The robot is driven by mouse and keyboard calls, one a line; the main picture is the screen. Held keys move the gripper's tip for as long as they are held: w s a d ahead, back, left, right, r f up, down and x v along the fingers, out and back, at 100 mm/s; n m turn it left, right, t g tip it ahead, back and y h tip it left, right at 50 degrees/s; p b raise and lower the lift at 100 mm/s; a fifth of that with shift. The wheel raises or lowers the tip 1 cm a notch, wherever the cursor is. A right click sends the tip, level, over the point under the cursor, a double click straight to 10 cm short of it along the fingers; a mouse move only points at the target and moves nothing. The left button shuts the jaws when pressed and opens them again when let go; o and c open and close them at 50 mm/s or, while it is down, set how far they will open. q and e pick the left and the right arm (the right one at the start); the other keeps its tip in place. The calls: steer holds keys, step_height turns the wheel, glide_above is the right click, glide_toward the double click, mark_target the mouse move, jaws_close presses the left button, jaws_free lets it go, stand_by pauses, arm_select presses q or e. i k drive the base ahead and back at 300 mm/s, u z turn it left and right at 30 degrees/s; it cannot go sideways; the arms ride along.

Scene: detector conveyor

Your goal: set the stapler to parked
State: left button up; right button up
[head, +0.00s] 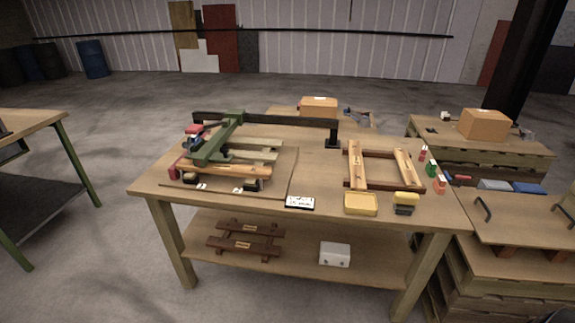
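No thing in view is plainly labelled as a stapler. A green arm-like tool (217,142) hangs on a long black bar (270,120) over the left half of the workbench (310,190); it may be the stapler, but I cannot tell for sure. It lies over several wooden slats (225,170) on a flat board (275,182). The black bar runs right to a black post (333,138) at the bench's back. A small grey-blue tool (357,116) lies on a bench behind. Neither of my grippers shows.
A wooden frame (353,166) lies on the bench's right half. Brown slatted pieces (245,243) and a white box (335,254) are on the lower shelf.

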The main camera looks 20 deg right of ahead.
mark_target(202, 153)
steer(key=z, duration=0.25)
steer(key=k, duration=0.6)
steer(key=z, duration=1.15)
steer(key=i, duration=0.6)
steer(key=z, duration=0.6)
steer(key=i, duration=0.8)
steer(key=u, duration=0.85)
steer(key=i, duration=0.5)
steer(key=u, duration=0.6)
